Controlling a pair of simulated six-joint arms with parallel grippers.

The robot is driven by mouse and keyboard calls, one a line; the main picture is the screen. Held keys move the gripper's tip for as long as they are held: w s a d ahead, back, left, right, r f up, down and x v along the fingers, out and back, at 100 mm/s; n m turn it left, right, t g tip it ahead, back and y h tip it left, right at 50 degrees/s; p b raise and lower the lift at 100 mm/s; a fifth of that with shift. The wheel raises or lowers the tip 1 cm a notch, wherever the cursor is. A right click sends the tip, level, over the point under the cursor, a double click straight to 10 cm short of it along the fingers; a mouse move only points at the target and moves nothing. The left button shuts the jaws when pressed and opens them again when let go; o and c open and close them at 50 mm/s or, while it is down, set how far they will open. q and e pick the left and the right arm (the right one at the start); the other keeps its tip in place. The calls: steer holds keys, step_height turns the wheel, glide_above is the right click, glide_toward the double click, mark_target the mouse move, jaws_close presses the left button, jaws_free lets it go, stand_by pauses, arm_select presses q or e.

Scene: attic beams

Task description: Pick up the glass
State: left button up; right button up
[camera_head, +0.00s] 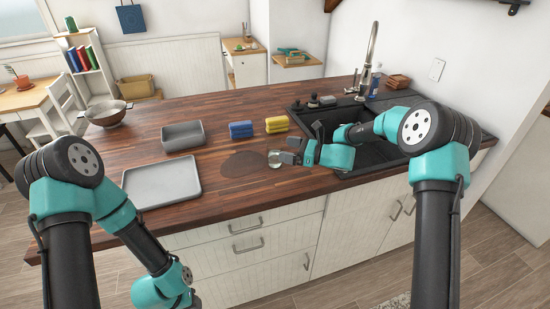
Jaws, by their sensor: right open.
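The glass (274,162) is a small clear shape on the wooden counter (225,205), beside a dark brown round patch. My right gripper (283,154) reaches in from the right over the counter, its dark fingers right at the glass. The right gripper is open. I cannot tell whether the glass stands between the fingers or just beside them, and the fingers hide part of it. My left arm hangs down in front of the counter, and its gripper is out of view below the picture.
A grey tray (162,184), a grey bin (183,136), a metal colander (107,113), blue cloths (241,130) and yellow cloths (277,124) lie left of and behind the glass. The dark brown patch (246,164) lies flat. A black sink (370,155) with a faucet (370,62) is right.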

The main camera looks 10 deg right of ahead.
mark_target(275, 145)
steer(key=shift+x, duration=2.55)
steer(key=shift+w, duration=0.1)
steer(key=c, duration=1.1)
steer(key=shift+c, duration=0.2)
steer(key=shift+r, duration=0.15)
steer(key=s+a+r, duration=0.1)
steer(key=s+r, duration=0.1)
steer(key=s, duration=0.5)
steer(key=s+r, duration=0.2)
steer(key=s, duration=0.6)
steer(key=shift+s+a+r, duration=0.3)
steer(key=shift+s+a, duration=0.05)
steer(key=shift+a, duration=0.05)
